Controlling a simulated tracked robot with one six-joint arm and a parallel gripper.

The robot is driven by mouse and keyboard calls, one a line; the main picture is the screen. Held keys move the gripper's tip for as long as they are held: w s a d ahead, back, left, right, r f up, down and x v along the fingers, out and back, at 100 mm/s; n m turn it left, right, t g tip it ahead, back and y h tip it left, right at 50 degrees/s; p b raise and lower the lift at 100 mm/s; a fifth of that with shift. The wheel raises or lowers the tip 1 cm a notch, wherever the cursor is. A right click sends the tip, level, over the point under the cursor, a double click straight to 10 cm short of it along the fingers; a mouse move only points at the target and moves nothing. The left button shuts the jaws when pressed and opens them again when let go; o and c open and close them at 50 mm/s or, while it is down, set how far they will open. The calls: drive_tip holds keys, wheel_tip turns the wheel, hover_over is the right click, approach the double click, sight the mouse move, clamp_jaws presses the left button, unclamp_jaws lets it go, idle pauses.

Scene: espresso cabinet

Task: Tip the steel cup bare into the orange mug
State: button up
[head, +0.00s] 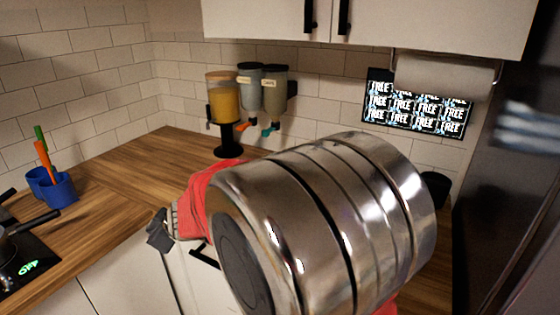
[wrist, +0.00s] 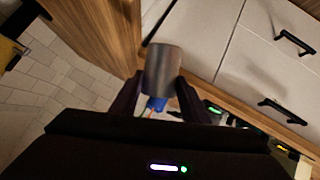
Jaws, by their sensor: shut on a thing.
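In the wrist view the steel cup (wrist: 162,70), a plain grey cylinder, sits between the two dark fingers of my gripper (wrist: 158,92), which is shut on it. I cannot see into the cup, so its contents are not shown. In the head view my gripper (head: 158,232) is at the left of the centre, by the front edge of the wooden counter; the cup cannot be made out clearly there. The orange mug is in neither view; my own large steel arm link hides much of the middle and right counter.
A blue utensil holder (head: 58,189) with orange and green handles stands at the left, behind a cooktop (head: 25,262) with a pan. Dispensers (head: 223,103) stand in the back corner. The wooden counter (head: 135,175) is clear between them. White drawers with black handles (wrist: 294,42) lie below.

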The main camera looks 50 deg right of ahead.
drive_tip(key=w+d+r, duration=0.1)
drive_tip(key=d+r, duration=0.2)
drive_tip(key=d, duration=0.3)
drive_tip(key=w+d+r+y, duration=0.1)
drive_tip(key=d+r, duration=0.1)
drive_tip(key=d, duration=0.4)
drive_tip(key=w+d+r, duration=0.1)
drive_tip(key=d+r, duration=0.2)
drive_tip(key=d, duration=0.4)
drive_tip(key=s+d+y, duration=0.1)
drive_tip(key=s+d, duration=0.4)
drive_tip(key=d, duration=0.3)
drive_tip(key=s+d+r+t, duration=0.1)
drive_tip(key=s+d, duration=0.5)
drive_tip(key=d, duration=0.3)
drive_tip(key=shift+s+r+y, duration=0.15)
drive_tip(key=shift+y, duration=0.25)
drive_tip(key=shift+a+m+t, duration=0.1)
drive_tip(key=shift+m+t, duration=0.2)
drive_tip(key=shift+r+m+t+y, duration=0.45)
drive_tip(key=shift+m+t+y, duration=0.25)
drive_tip(key=shift+t, duration=0.1)
drive_tip(key=shift+a, duration=0.1)
